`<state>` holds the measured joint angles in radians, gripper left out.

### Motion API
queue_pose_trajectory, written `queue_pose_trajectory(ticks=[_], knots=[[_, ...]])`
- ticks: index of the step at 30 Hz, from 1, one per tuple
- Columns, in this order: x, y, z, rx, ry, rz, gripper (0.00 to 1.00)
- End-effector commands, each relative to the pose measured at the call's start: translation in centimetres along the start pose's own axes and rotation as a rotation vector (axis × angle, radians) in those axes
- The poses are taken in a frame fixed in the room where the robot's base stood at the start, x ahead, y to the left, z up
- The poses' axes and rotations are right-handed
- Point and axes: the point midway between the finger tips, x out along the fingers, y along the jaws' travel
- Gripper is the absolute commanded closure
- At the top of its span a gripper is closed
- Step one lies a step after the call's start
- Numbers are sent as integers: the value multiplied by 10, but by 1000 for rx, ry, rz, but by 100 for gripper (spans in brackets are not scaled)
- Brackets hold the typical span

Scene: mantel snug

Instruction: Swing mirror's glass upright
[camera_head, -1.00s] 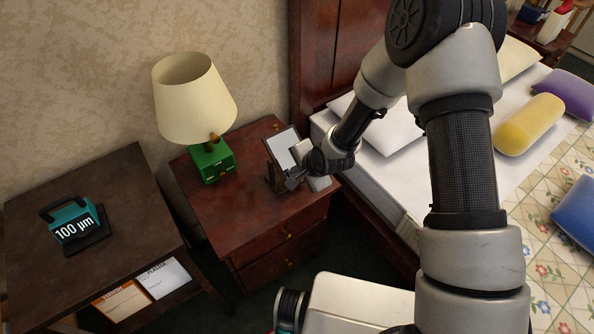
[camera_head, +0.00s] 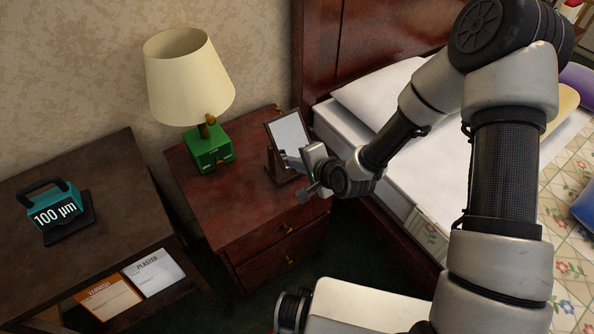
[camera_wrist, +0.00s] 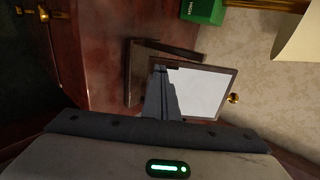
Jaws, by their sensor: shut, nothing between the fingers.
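The mirror stands on the reddish-brown nightstand (camera_head: 215,205). Its pale glass (camera_head: 291,134) sits in a dark frame above a wooden stand (camera_head: 273,165), and looks slightly tilted. The mirror's glass also shows in the wrist view (camera_wrist: 203,92), with the stand (camera_wrist: 135,75) beside it. My gripper (camera_head: 290,163) is at the mirror's lower right front. In the wrist view its shut, empty fingers (camera_wrist: 160,90) overlap the near edge of the mirror. I cannot tell whether they touch the frame. The fingers hide part of the frame and stand.
A lamp with a green base (camera_head: 208,147) and cream shade (camera_head: 188,80) stands left of the mirror. The bed (camera_head: 345,125) is close on the right. A dark side table (camera_head: 100,215) holds a teal device (camera_head: 53,208). The nightstand's front top is clear.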

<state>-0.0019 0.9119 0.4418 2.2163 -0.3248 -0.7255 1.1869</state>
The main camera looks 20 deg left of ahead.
Motion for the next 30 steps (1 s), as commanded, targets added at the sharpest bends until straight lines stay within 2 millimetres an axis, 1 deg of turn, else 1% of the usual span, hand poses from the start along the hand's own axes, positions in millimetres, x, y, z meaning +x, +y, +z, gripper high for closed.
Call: queue_pose_trajectory(ticks=[1, 5, 6, 21, 30], knots=[[10, 15, -1, 7, 1, -43, 100], [16, 17, -1, 9, 1, -166, 100], [17, 13, 0, 1, 1, -178, 100], [38, 15, 0, 1, -1, -169, 100], [43, 14, 0, -1, 0, -168, 100]])
